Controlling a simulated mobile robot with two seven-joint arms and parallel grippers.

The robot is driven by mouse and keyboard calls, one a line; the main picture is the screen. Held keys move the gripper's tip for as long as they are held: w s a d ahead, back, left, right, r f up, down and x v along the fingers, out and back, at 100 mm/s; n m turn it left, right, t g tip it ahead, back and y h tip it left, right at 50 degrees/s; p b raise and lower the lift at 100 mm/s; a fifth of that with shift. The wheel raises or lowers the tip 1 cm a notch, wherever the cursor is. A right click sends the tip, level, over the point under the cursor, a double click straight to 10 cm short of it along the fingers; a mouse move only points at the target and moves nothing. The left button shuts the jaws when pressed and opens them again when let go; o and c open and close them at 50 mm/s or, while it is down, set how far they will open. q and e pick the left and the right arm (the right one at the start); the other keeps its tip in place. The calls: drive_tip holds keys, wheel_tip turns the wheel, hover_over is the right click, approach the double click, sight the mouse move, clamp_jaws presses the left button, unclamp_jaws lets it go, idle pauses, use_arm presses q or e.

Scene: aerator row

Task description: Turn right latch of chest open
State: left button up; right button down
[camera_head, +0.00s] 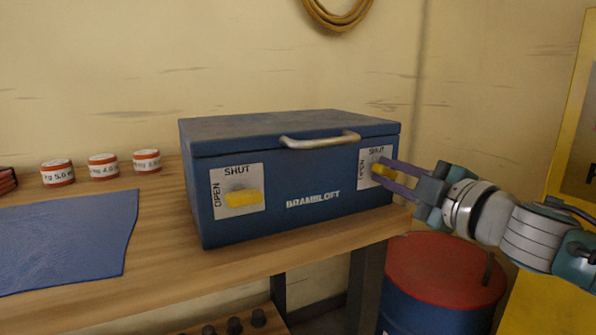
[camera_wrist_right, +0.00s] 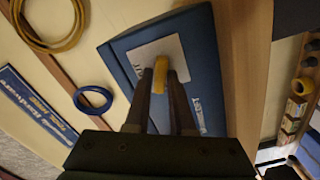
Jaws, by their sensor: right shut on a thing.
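A blue chest (camera_head: 290,205) with a closed lid stands on the wooden workbench. On its front are two white plates marked SHUT and OPEN, each with a yellow latch. The left latch (camera_head: 241,198) lies level. The right latch (camera_head: 382,170) is partly hidden by my right gripper (camera_head: 384,172), whose fingers are around it. In the right wrist view the right latch (camera_wrist_right: 160,72) shows between the two fingertips (camera_wrist_right: 160,88) of that gripper, which is shut on it. The exact angle of the right latch is hard to tell in the head view. My left gripper is not in view.
A blue mat (camera_head: 65,240) and several red-and-white tins (camera_head: 103,166) are on the workbench (camera_head: 165,262) to the left. A red-topped drum (camera_head: 445,268) stands below my right arm. A yellow coil (camera_head: 338,12) hangs on the wall.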

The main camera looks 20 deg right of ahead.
drive_tip(key=n, duration=0.4)
drive_tip(key=shift+f+b, duration=0.1)
drive_tip(key=shift+b, duration=0.3)
drive_tip(key=shift+n, duration=0.7)
drive_tip(key=c, duration=0.8)
unclamp_jaws()
drive_tip(key=shift+c, duration=0.2)
